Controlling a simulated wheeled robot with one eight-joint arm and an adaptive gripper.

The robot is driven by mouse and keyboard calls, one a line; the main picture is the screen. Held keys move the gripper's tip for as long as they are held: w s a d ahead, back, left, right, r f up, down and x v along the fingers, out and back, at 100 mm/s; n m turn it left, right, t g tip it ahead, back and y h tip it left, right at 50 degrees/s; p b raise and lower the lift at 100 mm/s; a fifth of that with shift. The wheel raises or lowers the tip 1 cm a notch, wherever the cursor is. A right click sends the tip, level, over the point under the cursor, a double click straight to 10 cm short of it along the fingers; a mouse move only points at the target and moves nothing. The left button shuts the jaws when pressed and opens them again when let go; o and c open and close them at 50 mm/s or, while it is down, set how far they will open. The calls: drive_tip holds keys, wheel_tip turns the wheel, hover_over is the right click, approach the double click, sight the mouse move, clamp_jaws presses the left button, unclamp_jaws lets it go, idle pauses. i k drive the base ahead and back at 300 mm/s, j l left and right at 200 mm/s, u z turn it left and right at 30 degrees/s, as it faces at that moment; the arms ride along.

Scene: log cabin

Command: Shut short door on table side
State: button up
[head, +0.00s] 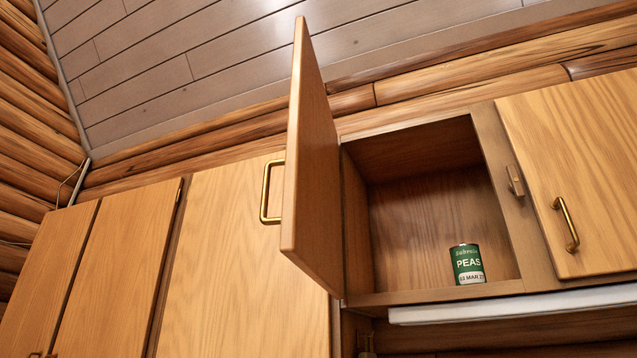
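A short wooden cabinet door (313,165) stands wide open in the head view, hinged at the left side of its compartment and swung out toward me. Its brass handle (266,192) shows at the door's left edge. The open compartment (420,222) is to the right of the door. A green can of peas (467,264) stands upright on the compartment's floor, at the right. My gripper is not in view, and nothing touches the door.
A closed short door (580,165) with a brass handle is on the right. Tall closed doors (235,270) are on the left. A white strip (510,304) runs under the short cabinets. Log walls and a plank ceiling surround them.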

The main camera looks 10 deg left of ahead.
sight(309, 220)
drive_tip(key=k+j, duration=0.1)
drive_tip(key=j, duration=0.85)
drive_tip(key=k+j, duration=0.15)
drive_tip(key=j, duration=0.3)
